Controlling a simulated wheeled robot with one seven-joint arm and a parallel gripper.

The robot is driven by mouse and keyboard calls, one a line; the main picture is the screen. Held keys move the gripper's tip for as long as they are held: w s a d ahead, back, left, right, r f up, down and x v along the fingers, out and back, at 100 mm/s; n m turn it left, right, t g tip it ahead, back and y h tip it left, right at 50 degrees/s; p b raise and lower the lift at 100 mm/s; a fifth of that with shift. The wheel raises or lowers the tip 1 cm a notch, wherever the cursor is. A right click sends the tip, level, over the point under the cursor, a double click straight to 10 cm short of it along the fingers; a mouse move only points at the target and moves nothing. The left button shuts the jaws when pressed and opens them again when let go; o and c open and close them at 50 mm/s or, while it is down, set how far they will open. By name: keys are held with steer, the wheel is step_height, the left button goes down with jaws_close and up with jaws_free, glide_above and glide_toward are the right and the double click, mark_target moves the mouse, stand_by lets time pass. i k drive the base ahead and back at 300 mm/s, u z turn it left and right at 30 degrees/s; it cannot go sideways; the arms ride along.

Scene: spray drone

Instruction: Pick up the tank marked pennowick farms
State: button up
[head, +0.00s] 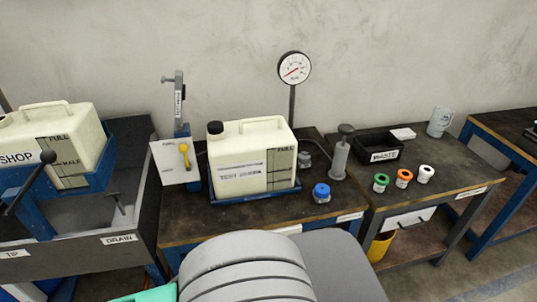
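A cream tank (251,155) with a moulded handle and a dark cap stands upright in a blue tray (254,197) on the middle bench. Its front bears a white label, too small to read surely, and a level strip with "FULL" at the top. A second cream tank (74,120) sits in a blue cradle at the left, with "FULL" and "HALF" marks and a "SHOP" sign in front of its lower left. I cannot tell from this view which one is marked pennowick farms. My gripper is not in view; my grey arm fills the bottom centre.
A pressure gauge (294,68) on a post stands behind the middle tank. A sign with a yellow lever (184,156) is close on its left. A blue-capped item (321,192) and a grey cylinder (341,157) are on its right. Green, orange and white-topped (426,173) containers stand further right.

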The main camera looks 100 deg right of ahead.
mark_target(253, 156)
steer(key=k, duration=0.35)
steer(key=z, duration=0.95)
